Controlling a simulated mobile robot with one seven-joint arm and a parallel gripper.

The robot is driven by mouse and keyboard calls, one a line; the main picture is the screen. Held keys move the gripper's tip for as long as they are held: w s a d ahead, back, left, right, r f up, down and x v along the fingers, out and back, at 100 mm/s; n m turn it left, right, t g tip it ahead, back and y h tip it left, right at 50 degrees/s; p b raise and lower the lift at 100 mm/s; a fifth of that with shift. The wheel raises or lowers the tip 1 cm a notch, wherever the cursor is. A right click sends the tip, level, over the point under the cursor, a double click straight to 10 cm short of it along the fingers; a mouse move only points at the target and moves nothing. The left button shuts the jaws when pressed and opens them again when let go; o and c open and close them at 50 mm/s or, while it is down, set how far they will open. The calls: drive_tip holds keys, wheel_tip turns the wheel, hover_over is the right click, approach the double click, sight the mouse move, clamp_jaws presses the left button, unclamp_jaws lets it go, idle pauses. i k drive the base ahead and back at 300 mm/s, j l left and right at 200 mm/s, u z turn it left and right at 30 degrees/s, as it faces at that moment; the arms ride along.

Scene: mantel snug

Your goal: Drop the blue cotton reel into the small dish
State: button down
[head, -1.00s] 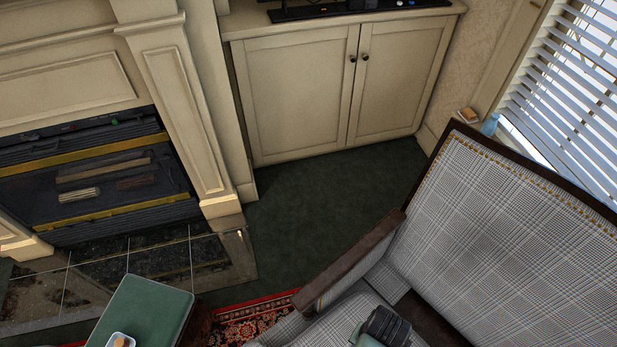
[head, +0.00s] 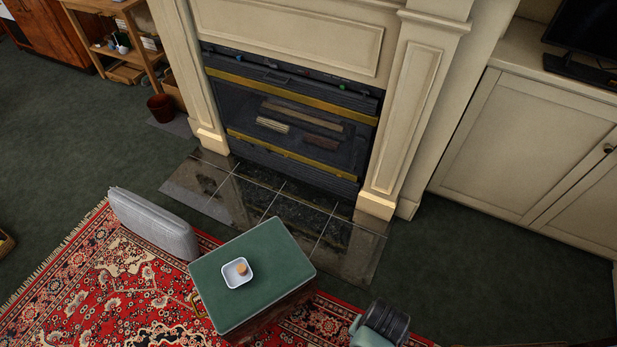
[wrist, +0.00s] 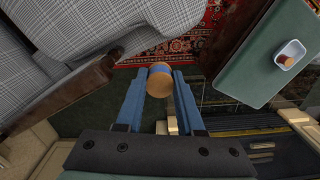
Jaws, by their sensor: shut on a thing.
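My gripper (wrist: 160,73) has blue fingers and is shut on the blue cotton reel (wrist: 159,84) in the wrist view. The reel shows a tan round end and a blue band between the fingertips. The small dish (head: 229,281) is white and square, and sits on a green-topped box seat (head: 265,248) in the head view. A small tan-orange thing (head: 241,269) lies in the dish. The dish also shows at the upper right of the wrist view (wrist: 280,58), to the side of the held reel and apart from it. The head view does not show the fingertips.
A grey cushion-like block (head: 155,224) stands left of the box seat on a red patterned rug (head: 105,290). The fireplace (head: 290,120) and its dark hearth (head: 270,205) lie behind. A checked armchair (wrist: 70,45) is close to my gripper in the wrist view.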

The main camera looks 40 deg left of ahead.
sight(238, 280)
drive_tip(key=j+u, duration=0.25)
drive_tip(key=j, duration=0.15)
drive_tip(key=i+j+u, duration=0.1)
drive_tip(key=j+u, duration=0.15)
drive_tip(key=i+j+u, duration=0.1)
drive_tip(key=j+u, duration=0.15)
drive_tip(key=j, duration=0.2)
drive_tip(key=i+j, duration=0.1)
drive_tip(key=j, duration=0.3)
drive_tip(key=i+j, duration=0.15)
drive_tip(key=j, duration=0.2)
drive_tip(key=i+j, duration=0.1)
drive_tip(key=j, duration=0.3)
